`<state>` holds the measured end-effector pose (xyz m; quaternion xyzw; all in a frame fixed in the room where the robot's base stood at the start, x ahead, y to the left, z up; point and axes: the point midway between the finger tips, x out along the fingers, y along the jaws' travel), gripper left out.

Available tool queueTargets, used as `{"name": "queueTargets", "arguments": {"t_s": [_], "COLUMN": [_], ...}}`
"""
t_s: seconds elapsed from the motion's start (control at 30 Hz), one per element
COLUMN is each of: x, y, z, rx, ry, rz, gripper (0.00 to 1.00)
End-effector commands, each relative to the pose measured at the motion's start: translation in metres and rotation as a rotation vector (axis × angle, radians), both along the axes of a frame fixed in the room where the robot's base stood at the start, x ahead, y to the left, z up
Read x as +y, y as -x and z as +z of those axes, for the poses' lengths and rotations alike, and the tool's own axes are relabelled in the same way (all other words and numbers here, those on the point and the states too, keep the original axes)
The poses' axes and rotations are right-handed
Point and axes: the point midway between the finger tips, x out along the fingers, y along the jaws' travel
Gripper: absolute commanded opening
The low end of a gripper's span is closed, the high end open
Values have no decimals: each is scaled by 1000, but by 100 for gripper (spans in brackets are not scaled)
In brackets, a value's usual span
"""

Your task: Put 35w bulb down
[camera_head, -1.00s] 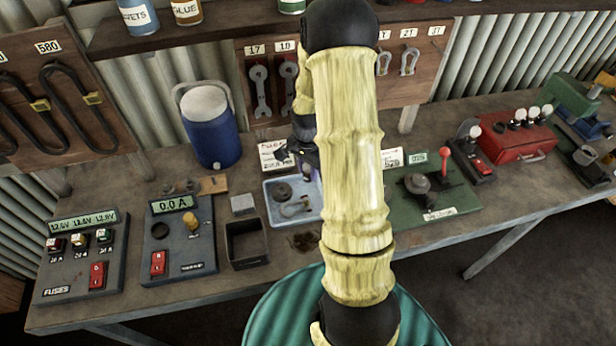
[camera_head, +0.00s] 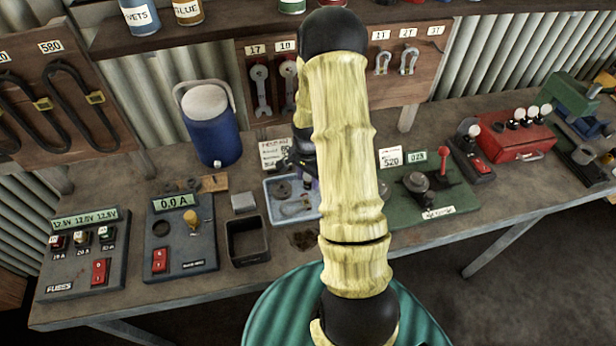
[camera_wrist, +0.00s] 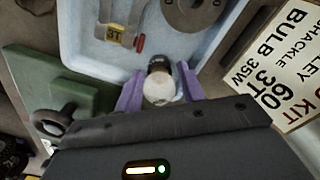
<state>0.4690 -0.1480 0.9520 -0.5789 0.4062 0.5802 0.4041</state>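The bulb (camera_wrist: 158,88), with a white globe and a dark cap, sits between the purple fingers of my gripper (camera_wrist: 160,85) in the wrist view. The fingers lie close against both sides of the globe, and the cap points away from my palm. The bulb is over the near edge of the light blue tray (camera_wrist: 85,42); I cannot tell whether it touches it.
The tray holds a shackle with a yellow tag (camera_wrist: 116,36) and a round grey disc (camera_wrist: 190,8). A white label card (camera_wrist: 280,70) lies beside it, and a green board (camera_head: 440,205) is to its right. An open dark box (camera_head: 247,241) stands left of the tray.

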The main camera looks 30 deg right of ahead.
Motion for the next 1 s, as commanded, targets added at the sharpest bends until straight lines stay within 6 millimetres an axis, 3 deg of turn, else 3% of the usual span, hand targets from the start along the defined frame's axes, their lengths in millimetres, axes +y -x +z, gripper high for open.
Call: {"name": "queueTargets", "arguments": {"t_s": [0.43,1.0], "x": [-1,0], "y": [-1,-1], "z": [13,100], "rx": [-3,-5], "ry": [1,2], "rz": [-2,0], "gripper": [39,39]}}
